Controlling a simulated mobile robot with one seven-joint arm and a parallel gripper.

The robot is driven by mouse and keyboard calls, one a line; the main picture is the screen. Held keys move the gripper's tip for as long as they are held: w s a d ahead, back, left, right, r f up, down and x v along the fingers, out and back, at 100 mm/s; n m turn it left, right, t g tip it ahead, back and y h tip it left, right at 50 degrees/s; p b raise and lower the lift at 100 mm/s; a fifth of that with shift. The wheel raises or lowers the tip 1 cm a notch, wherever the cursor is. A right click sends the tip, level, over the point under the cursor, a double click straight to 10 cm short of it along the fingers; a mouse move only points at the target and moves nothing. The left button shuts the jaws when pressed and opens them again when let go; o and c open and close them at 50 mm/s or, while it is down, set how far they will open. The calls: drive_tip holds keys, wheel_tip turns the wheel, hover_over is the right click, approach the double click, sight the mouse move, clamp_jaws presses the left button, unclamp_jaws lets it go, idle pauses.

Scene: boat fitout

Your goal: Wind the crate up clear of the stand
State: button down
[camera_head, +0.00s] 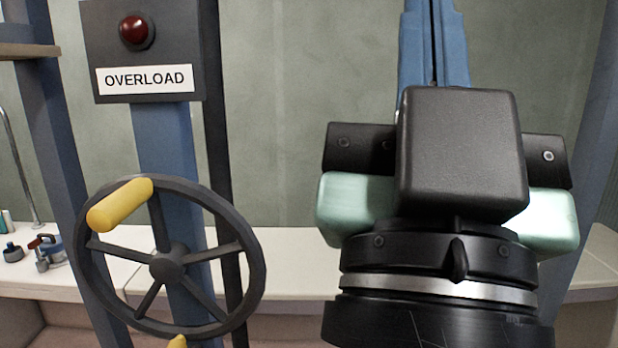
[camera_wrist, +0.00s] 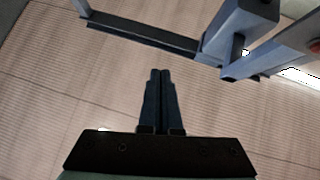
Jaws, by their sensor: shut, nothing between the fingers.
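A dark handwheel (camera_head: 168,264) with several spokes stands at the left in the head view. A yellow grip (camera_head: 120,204) sticks out from its upper left rim. Part of another yellow piece (camera_head: 178,342) shows at its lower edge. My gripper (camera_wrist: 160,74) is shut and empty in the wrist view, its fingers over bare floor. I cannot make out the crate or the stand in either view.
An OVERLOAD sign (camera_head: 144,79) and a dark red lamp (camera_head: 137,31) are on a box above the wheel, on a blue post (camera_head: 165,145). A pale bench (camera_head: 290,262) runs behind, with small items at left. Blue-grey frame bars (camera_wrist: 150,36) cross the top of the wrist view.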

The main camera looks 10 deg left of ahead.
idle(0.3)
drive_tip(key=c, duration=1.2)
unclamp_jaws()
drive_tip(key=shift+a, duration=0.3)
drive_tip(key=shift+c, duration=0.2)
drive_tip(key=o, duration=0.6)
drive_tip(key=a+f+n+g+y+b, duration=0.1)
drive_tip(key=a+f+b, duration=0.1)
drive_tip(key=a, duration=0.4)
drive_tip(key=shift+w+a+g+y, duration=0.3)
drive_tip(key=shift+y, duration=0.1)
drive_tip(key=n+g+y+b, duration=0.2)
drive_tip(key=g+b, duration=0.4)
drive_tip(key=g, duration=0.2)
approach(118, 206)
drive_tip(key=shift+a+f+p+x, duration=0.15)
drive_tip(key=shift+p+x, duration=0.1)
drive_tip(key=shift+x, duration=1.65)
drive_tip(key=shift+a+f+p+x, duration=0.1)
drive_tip(key=shift+a+p+x, duration=0.1)
drive_tip(key=shift+x, duration=1.7)
drive_tip(key=shift+a+f+p+x, duration=0.15)
drive_tip(key=shift+p+x, duration=0.1)
drive_tip(key=shift+x, duration=1.6)
drive_tip(key=shift+s, duration=0.1)
